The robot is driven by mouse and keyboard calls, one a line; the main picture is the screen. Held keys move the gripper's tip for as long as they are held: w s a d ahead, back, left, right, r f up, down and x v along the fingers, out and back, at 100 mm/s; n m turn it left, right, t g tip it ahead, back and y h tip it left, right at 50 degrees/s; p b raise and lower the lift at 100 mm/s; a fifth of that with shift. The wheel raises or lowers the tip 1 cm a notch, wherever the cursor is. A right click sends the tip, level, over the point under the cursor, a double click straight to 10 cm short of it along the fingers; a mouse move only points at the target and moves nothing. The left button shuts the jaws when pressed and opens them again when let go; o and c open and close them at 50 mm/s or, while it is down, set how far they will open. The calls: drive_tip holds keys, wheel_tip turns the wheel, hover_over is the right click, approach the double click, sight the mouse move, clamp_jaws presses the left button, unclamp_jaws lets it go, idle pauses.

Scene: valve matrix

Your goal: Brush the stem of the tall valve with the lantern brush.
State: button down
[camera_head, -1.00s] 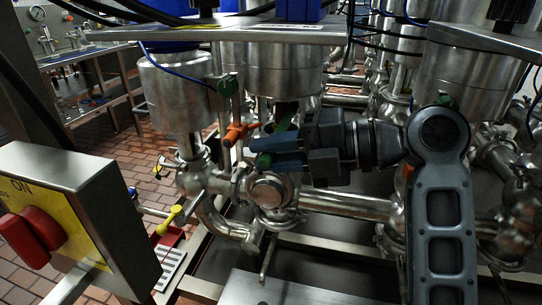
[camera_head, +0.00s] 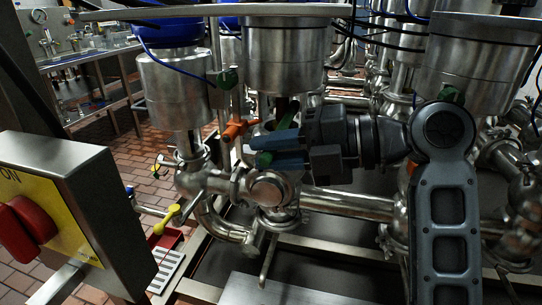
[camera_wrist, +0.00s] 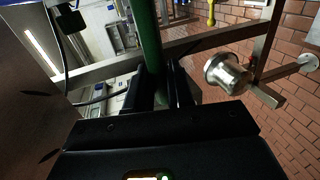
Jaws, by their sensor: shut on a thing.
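My gripper (camera_head: 262,150) has blue fingers and is shut on a green rod, which I take for the handle of the lantern brush (camera_head: 286,117). The green handle also rises between the fingers in the wrist view (camera_wrist: 150,40). In the head view green shows above and below the fingers; I cannot make out the bristles. The fingers are in front of the gap under the middle steel valve cylinder (camera_head: 285,60). A dark stem shows there, partly hidden. I cannot tell whether this is the tall valve or whether the brush touches the stem.
A second valve cylinder (camera_head: 176,90) stands left, another (camera_head: 480,65) right. An orange handle (camera_head: 234,130) is close left of the fingers. Pipes (camera_head: 345,203) run below. A switch box (camera_head: 75,210) stands front left, with a yellow handle (camera_head: 167,218) beyond it.

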drive_tip(key=shift+s, duration=0.15)
drive_tip(key=shift+s+a+r, duration=0.2)
drive_tip(key=shift+s+a, duration=0.1)
drive_tip(key=shift+s, duration=0.3)
drive_tip(key=shift+w, duration=0.1)
drive_tip(key=shift+w+d+r+b, duration=0.2)
drive_tip(key=shift+w+d+b, duration=0.1)
drive_tip(key=shift+w+b, duration=0.25)
drive_tip(key=shift+w, duration=0.1)
